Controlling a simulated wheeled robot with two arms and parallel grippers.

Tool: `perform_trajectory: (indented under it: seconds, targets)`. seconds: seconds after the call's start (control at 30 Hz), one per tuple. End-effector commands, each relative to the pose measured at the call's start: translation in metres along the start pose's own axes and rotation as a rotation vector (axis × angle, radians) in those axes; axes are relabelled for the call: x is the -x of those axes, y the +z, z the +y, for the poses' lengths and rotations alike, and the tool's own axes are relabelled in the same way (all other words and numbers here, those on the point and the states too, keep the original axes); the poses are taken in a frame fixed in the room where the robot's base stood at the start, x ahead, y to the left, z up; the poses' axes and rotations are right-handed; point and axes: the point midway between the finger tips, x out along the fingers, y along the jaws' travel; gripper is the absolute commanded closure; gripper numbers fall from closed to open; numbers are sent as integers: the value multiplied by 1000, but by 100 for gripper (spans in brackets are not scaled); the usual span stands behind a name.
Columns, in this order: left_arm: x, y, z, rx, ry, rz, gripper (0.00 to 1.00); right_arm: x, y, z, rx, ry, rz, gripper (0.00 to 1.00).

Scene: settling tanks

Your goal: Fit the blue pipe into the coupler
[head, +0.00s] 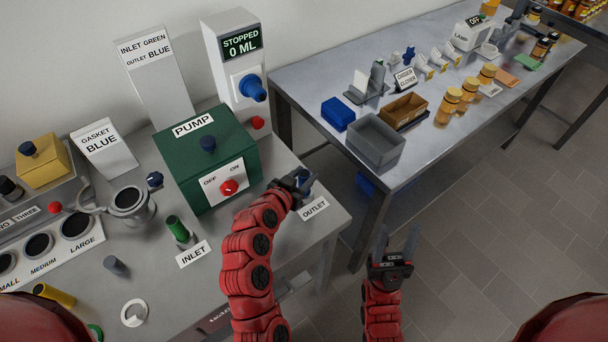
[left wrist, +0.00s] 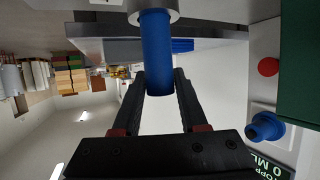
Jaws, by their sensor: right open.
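The blue pipe (left wrist: 157,45) stands with one end at a round grey coupler (left wrist: 153,8) in the left wrist view. Its end lies inside or against the ring; how deep I cannot tell. My left gripper (left wrist: 160,80) has its two dark fingers against both sides of the pipe's free end. In the head view, this gripper (head: 301,183) is over the OUTLET label's (head: 315,208) end of the pump table, and it mostly hides the pipe and coupler. My right gripper (head: 393,246) is open and empty, over the floor right of the table.
The green pump box (head: 208,170) with a red knob stands close left of my left gripper. A short green pipe (head: 177,228) stands at the INLET. The meter post (head: 236,62) is behind. A second table with a grey bin (head: 375,146) stands right, across a gap.

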Motion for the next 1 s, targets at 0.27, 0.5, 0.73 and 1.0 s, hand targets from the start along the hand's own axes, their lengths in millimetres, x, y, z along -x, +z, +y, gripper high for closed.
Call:
perform_trajectory:
  seconds: [0.27,0.5,0.73,1.0]
  targets:
    - [0,-1,0,0,0,0,27,-1,0,0,0,0,0,50]
    - [2,0,0,0,1,-1,27,0,0,0,0,0,0,50]
    - [26,1,0,0,-1,3,27,9,2,0,0,0,0,50]
    - [87,-8,-1,0,-1,-9,27,-41,-7,2,0,0,1,50]
